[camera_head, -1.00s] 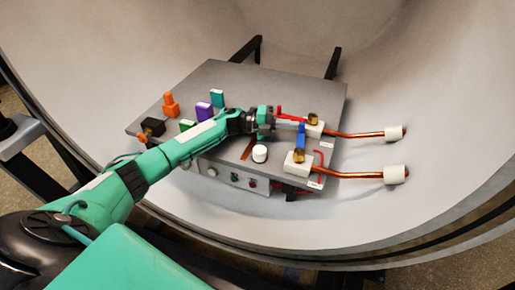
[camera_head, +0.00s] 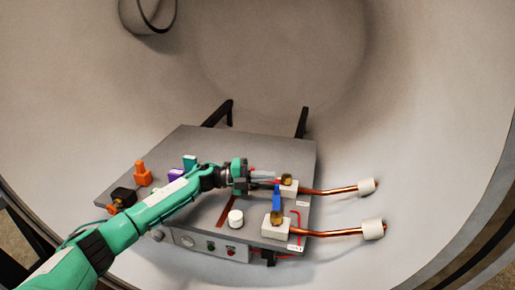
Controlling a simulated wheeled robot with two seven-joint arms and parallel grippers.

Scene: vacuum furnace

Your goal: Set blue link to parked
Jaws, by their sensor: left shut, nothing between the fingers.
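The blue link (camera_head: 277,198) is a small blue bar at the right side of the grey panel. It spans between two white blocks with brass knobs, the rear block (camera_head: 289,188) and the front block (camera_head: 273,226). My left gripper (camera_head: 268,178) reaches in from the left, its fingers shut and empty. Its tips are just behind and left of the blue link, close to the rear block; I cannot tell whether they touch. My right gripper is not in view.
The grey panel (camera_head: 180,145) sits inside a large pale round chamber. Copper rods with white ends (camera_head: 373,229) stick out to the right. A white knob (camera_head: 236,217), an orange piece (camera_head: 143,172) and a teal block (camera_head: 190,161) stand on the panel.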

